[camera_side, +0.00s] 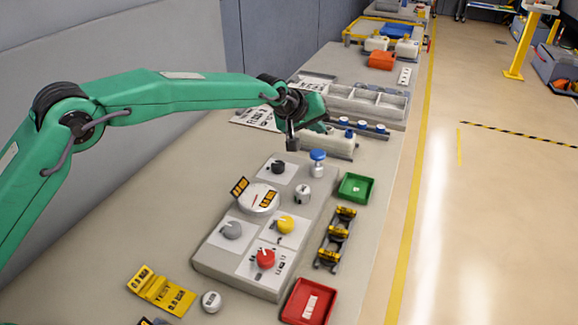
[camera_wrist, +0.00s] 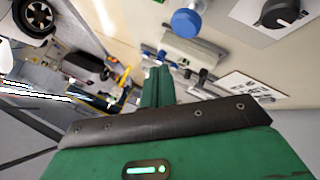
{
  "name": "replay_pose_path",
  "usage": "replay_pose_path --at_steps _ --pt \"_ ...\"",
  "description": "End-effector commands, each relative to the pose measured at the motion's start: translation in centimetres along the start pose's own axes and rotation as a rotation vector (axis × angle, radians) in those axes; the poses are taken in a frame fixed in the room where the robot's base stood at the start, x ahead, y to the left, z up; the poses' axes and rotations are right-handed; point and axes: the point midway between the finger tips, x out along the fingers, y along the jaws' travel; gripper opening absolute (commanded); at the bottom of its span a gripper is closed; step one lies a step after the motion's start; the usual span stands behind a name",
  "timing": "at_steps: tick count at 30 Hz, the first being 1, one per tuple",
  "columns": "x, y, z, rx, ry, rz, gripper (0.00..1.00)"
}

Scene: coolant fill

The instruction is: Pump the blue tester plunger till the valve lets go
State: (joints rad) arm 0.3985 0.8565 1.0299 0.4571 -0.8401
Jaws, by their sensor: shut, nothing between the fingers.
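The blue tester plunger (camera_side: 317,155) caps a small pale cylinder at the far end of the grey panel block in the side view. A round blue top, probably the same plunger (camera_wrist: 187,22), shows near the top of the wrist view. My gripper (camera_side: 325,128) is above and beyond the plunger in the side view, apart from it. Its green fingers (camera_wrist: 158,72) are together and hold nothing. A dial gauge (camera_side: 260,198) with yellow-marked tags sits on the panel. I cannot tell which part is the valve.
The panel also bears a red knob (camera_side: 265,258), a yellow knob (camera_side: 286,224), a grey knob (camera_side: 232,230) and a black knob (camera_side: 278,167). A green tray (camera_side: 372,188) and a red tray (camera_side: 290,314) stand to its right. White bottles and grey bins (camera_side: 366,103) lie beyond.

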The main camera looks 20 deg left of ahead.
Motion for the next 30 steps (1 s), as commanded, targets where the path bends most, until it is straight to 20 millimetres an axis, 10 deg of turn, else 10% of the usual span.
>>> replay_pose_path --at_steps 30 --pt "3.0 -2.2 2.0 0.000 0.000 0.000 0.00"
